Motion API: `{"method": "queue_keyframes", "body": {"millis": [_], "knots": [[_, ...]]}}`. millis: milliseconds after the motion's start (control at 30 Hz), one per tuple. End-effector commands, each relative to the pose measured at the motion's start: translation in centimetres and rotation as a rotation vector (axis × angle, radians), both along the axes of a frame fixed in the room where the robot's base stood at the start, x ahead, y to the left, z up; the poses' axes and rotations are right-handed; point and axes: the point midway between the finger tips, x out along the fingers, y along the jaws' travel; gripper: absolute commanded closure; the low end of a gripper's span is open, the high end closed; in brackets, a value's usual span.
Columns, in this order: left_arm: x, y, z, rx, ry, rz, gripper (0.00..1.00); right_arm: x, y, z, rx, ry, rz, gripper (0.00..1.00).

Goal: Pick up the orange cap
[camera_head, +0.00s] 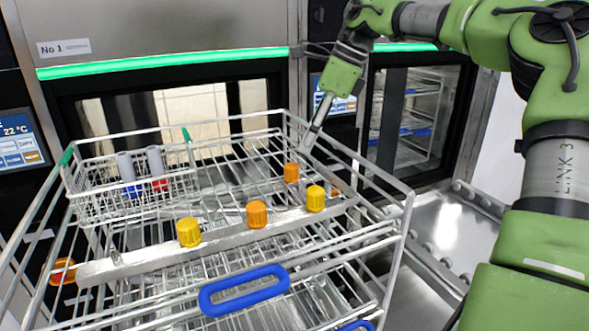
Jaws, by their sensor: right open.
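An orange cap (257,213) sits on the metal bar across the front of the wire rack (398,215), between two yellow caps (189,232) and (315,198). Another orange cap (291,172) is farther back, and a third orange cap (63,270) is at the rack's left side. My right gripper (308,143) points down over the back right of the rack, its fingertips just above and behind the back orange cap. It is open and seems empty; the gap between its fingers is hard to see. My left gripper is out of view.
A wire basket (95,205) holding red and blue items stands at the rack's back left. A blue handle (244,290) is at the front. Washer doors with green light strips (165,62) stand behind. A metal surface (450,228) at right is mostly clear.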

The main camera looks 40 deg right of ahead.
Motion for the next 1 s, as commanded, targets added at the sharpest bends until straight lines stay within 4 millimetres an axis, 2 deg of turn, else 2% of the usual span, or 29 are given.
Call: {"method": "queue_keyframes", "body": {"millis": [33, 100, 167, 267, 433, 533, 700, 900, 933, 1000], "knots": [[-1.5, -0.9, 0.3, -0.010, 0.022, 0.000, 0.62, 0.3, 0.3, -0.7, -0.001, 0.003, 0.002, 0.57], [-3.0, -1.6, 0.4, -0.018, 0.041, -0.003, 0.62, 0.6, 0.5, -1.5, 0.000, 0.004, 0.001, 0.57], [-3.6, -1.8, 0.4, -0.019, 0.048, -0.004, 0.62, 0.7, 0.6, -2.1, 0.000, 0.003, 0.001, 0.57], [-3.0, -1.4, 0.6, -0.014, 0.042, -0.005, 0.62, 0.9, 0.7, -2.5, 0.000, 0.002, 0.000, 0.57], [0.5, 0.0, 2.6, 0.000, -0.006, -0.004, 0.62, 1.2, 1.2, -4.2, 0.001, 0.005, 0.001, 0.57], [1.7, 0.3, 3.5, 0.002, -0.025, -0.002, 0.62, 1.6, 1.5, -5.7, 0.002, 0.005, 0.001, 0.57], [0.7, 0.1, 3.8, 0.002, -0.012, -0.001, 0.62, 2.1, 1.8, -7.2, 0.000, 0.002, -0.001, 0.57], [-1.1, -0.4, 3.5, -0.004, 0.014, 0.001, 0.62, 2.2, 1.9, -7.4, 0.000, 0.000, 0.000, 0.57], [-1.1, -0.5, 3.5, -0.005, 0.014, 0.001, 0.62, 2.2, 1.9, -7.4, 0.000, 0.000, 0.000, 0.59], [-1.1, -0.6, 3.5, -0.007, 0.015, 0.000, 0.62, 2.2, 1.9, -7.4, 0.001, -0.001, 0.000, 0.77]]}}
